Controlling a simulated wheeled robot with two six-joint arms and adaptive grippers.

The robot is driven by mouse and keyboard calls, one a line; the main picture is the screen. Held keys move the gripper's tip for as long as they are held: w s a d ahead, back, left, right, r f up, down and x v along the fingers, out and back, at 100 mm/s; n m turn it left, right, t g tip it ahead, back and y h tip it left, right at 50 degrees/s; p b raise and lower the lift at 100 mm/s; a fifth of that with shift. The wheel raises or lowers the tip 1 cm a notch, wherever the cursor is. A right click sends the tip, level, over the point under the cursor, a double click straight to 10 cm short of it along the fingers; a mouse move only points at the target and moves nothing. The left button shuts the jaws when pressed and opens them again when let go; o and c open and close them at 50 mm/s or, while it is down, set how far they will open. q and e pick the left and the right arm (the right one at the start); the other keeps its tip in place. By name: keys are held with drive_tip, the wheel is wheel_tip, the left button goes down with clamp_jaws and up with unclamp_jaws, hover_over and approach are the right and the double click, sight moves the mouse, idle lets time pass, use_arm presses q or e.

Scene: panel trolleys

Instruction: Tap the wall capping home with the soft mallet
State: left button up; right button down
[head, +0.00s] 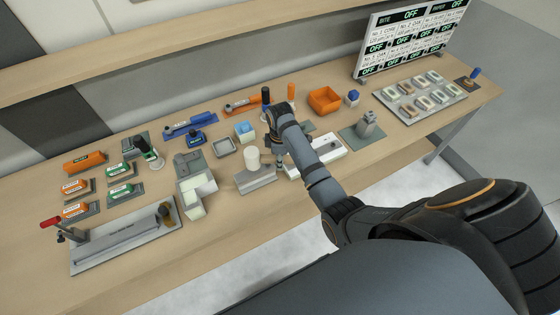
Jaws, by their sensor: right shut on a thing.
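My right gripper (278,158) is over the middle of the bench, seen from behind and partly hidden by its own wrist. It is shut on what seems to be the soft mallet, whose pale cylindrical head (252,158) shows just left of the fingers; its handle is mostly hidden. The pale head stands upright over a low grey block (256,180); I cannot tell whether they touch. The wall capping cannot be told apart clearly; the grey block under the head may carry it. My left gripper is out of view.
A grey and cream stepped block (195,185) stands left of the mallet. A clamp plate (125,240) lies front left, with several orange and green tools behind.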

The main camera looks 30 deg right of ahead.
drive_tip(key=shift+r, duration=0.6)
drive_tip(key=shift+w+r, duration=0.1)
drive_tip(key=shift+r, duration=1.8)
wheel_tip(320, 180, down, 10)
drive_tip(key=b, duration=0.3)
drive_tip(key=shift+s+r, duration=0.25)
drive_tip(key=shift+s, duration=0.05)
drive_tip(key=shift+f, duration=0.1)
